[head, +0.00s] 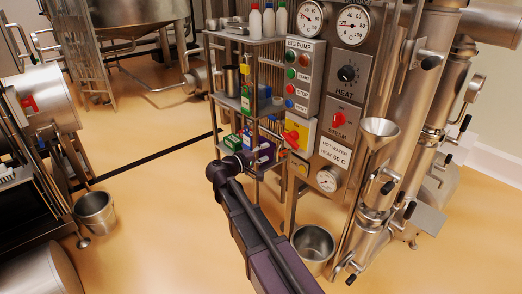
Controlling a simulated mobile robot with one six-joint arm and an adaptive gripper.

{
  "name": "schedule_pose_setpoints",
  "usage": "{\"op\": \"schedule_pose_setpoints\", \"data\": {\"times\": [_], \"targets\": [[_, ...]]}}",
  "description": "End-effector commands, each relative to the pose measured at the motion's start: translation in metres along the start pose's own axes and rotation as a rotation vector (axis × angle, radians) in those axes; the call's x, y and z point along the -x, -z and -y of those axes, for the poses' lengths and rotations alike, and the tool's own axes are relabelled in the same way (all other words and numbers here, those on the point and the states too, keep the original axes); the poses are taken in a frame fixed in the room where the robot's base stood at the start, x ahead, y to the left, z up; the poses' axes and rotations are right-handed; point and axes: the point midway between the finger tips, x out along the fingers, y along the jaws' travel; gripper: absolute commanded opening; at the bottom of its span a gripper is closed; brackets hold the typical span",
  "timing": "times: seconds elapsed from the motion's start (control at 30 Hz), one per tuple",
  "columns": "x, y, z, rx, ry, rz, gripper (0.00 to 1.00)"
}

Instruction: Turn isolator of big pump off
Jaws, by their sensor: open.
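The big pump panel (304,75) is a grey box labelled BIG PUMP, with green, red and blue buttons. Below it is the isolator, a yellow plate (306,129) with a red handle (291,136). The handle looks roughly sideways, but its exact angle is too small to tell. My arm rises from the bottom of the head view and bends right at the wrist. My gripper (279,154) is small and dark, open, and just below and left of the red handle. It appears apart from the handle; the depth between them is unclear.
A shelf rack (247,101) with bottles and boxes stands close left of the panel. A steam switch (339,119), heat dial (348,73) and funnel (379,130) are to the right. A steel bucket (314,244) stands below. Open floor lies left.

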Motion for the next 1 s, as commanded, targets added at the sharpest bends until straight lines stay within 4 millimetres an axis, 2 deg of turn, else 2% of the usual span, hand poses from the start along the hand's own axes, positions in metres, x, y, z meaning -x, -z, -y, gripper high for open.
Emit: {"op": "schedule_pose_setpoints", "data": {"times": [0.17, 0.3, 0.5, 0.77, 1.0], "targets": [[-0.017, -0.034, 0.024, -0.035, 0.133, 0.055, 0.6], [-0.029, -0.07, 0.052, -0.079, 0.293, 0.118, 0.6], [-0.035, -0.123, 0.096, -0.158, 0.555, 0.215, 0.6], [-0.018, -0.18, 0.143, -0.271, 0.899, 0.33, 0.6], [0.013, -0.218, 0.17, -0.382, 1.204, 0.408, 0.6]]}}
